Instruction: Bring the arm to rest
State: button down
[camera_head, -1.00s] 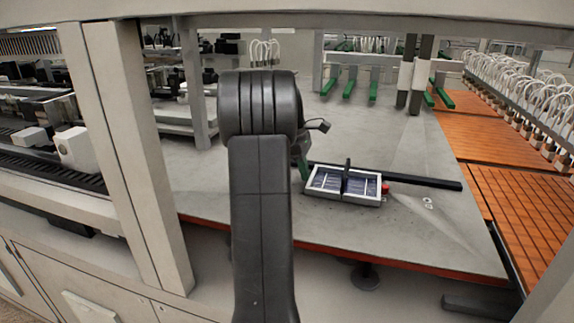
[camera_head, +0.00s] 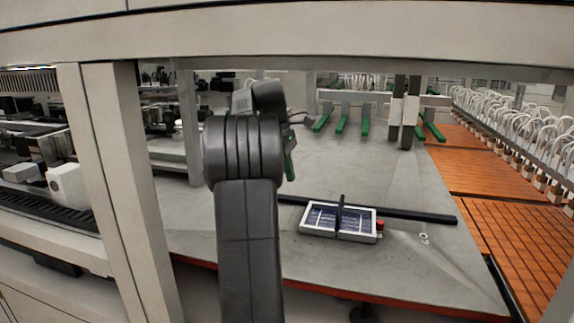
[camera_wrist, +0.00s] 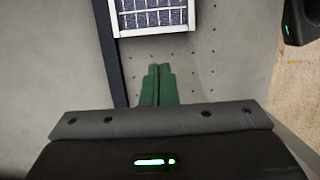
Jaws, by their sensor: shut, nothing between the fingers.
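My dark grey arm rises through the middle of the head view. My gripper (camera_head: 290,165) shows its green fingers just right of the arm's elbow, above the grey table and apart from it. In the wrist view the two green fingers (camera_wrist: 158,80) lie side by side, shut, with nothing between them. Part of the gripper in the head view is hidden behind the arm.
A white-framed tray (camera_head: 308,232) of dark cells with an upright handle lies on the grey table (camera_head: 420,185). It also shows in the wrist view (camera_wrist: 150,33). A black bar (camera_head: 425,216) lies behind it. Posts stand left; a beam crosses above.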

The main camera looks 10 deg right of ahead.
aim_at(297, 219)
jog(key=shift+v, duration=1.2)
jog(key=shift+f, duration=0.1)
jog(key=x, duration=1.3)
jog(key=shift+s+d+f, duration=0.1)
jog(key=shift+f, duration=0.35)
jog(key=shift+w+a, duration=0.3)
jog(key=shift+a, duration=0.4)
jog(key=shift+r, duration=0.1)
jog(key=shift+d, duration=0.1)
